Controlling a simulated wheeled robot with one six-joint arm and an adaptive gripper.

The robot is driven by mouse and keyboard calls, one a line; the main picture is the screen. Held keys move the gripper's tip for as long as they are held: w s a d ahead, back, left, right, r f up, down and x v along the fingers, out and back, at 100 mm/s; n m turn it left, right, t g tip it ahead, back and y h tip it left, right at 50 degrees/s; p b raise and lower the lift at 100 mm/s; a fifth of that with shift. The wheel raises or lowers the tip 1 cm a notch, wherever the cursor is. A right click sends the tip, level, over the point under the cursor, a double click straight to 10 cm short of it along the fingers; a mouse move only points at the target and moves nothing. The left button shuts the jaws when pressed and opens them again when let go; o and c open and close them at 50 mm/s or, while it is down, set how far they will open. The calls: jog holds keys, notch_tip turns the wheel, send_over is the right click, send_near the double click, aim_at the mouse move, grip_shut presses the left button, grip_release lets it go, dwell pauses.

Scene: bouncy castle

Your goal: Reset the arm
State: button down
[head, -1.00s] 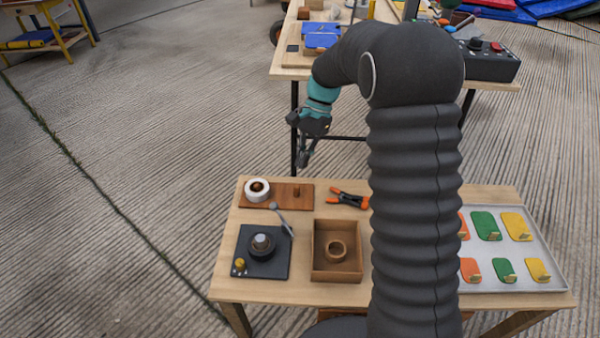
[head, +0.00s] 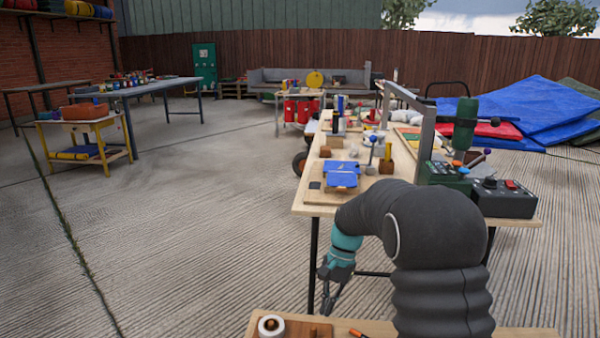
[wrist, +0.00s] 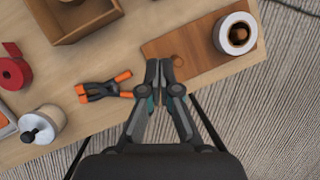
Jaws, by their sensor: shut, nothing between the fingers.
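My gripper (wrist: 166,75) is shut and empty in the wrist view, its two fingertips together. It is above the near table (wrist: 120,45), over the edge of a brown wooden board (wrist: 190,50). In the head view my gripper (head: 328,305) hangs from my dark ribbed arm, above the far edge of the near table (head: 375,324). My arm is folded over and hides part of both tables.
On the near table are a white tape roll (wrist: 235,34), an orange-and-black clamp (wrist: 103,87), a wooden box (wrist: 75,18), a red roll (wrist: 12,72) and a pale knobbed cylinder (wrist: 43,124). A cluttered second table (head: 312,205) stands beyond. Concrete floor at left is open.

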jog(key=s+d+r+n+t+h, duration=0.1)
jog(key=s+d+r+n+t, duration=0.1)
jog(key=s+r, duration=0.3)
jog(key=s+d+r+n+t+h, duration=0.1)
jog(key=s+d+r+n+t, duration=0.1)
jog(key=s, duration=1.1)
jog(key=s+d+r+n+t, duration=0.1)
jog(key=s+d+r+t, duration=0.3)
jog(key=s+r, duration=0.4)
jog(key=shift+s+d+n+t+h, duration=0.25)
jog(key=shift+s+n+t+h, duration=0.15)
jog(key=shift+s+t, duration=0.15)
jog(key=shift+s, duration=0.1)
